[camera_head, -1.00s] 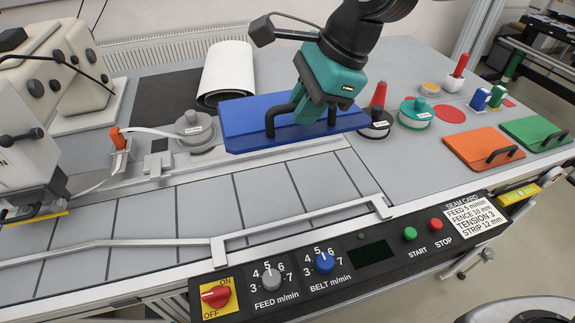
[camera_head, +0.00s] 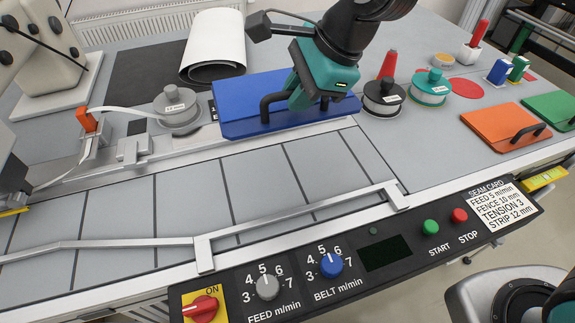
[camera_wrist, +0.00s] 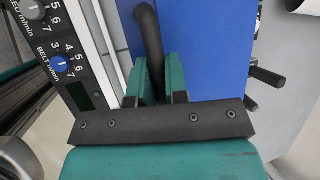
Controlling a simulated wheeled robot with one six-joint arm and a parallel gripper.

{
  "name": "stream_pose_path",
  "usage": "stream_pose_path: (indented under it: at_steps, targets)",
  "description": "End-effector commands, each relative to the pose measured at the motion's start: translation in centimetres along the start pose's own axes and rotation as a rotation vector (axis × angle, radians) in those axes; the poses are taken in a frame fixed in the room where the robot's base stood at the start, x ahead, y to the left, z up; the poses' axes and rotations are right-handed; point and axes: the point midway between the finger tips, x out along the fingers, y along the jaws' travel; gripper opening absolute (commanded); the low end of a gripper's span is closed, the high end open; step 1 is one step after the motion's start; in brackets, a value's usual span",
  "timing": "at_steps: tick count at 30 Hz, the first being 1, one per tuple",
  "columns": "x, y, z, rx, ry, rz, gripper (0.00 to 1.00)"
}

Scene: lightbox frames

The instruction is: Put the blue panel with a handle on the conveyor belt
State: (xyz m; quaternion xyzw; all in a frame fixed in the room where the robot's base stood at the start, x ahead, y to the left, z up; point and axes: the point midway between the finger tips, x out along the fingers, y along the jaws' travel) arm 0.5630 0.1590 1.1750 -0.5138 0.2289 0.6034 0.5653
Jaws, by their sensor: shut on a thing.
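The blue panel (camera_head: 240,97) has a dark handle (camera_head: 270,103) on its upper face. My teal gripper (camera_head: 308,100) is shut on this handle, and its body hides part of the panel in the head view. In the wrist view the handle (camera_wrist: 149,45) runs between the fingers (camera_wrist: 158,85), with the blue panel (camera_wrist: 205,50) behind them. The panel is over the back edge of the conveyor belt (camera_head: 262,180), near its right end. I cannot tell how high it is above the surface.
A metal rail (camera_head: 300,213) runs along the belt's front, above the control panel (camera_head: 380,253). A grey spool (camera_head: 178,108) stands left of the blue panel; black (camera_head: 383,98) and teal (camera_head: 430,88) spools stand right. Orange (camera_head: 503,128) and green panels (camera_head: 550,108) lie at far right.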

Motion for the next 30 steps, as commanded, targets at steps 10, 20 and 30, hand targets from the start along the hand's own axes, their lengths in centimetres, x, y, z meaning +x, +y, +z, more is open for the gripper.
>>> stream_pose_path:
  at_steps: [10, 20, 30]
  targets:
    - [8.4, 3.1, -3.5, 0.003, 0.002, 0.011, 0.00]
    - [13.2, 4.6, -5.3, -0.002, -0.001, 0.004, 0.00]
    - [16.6, 5.8, -6.7, -0.001, -0.001, 0.004, 0.00]
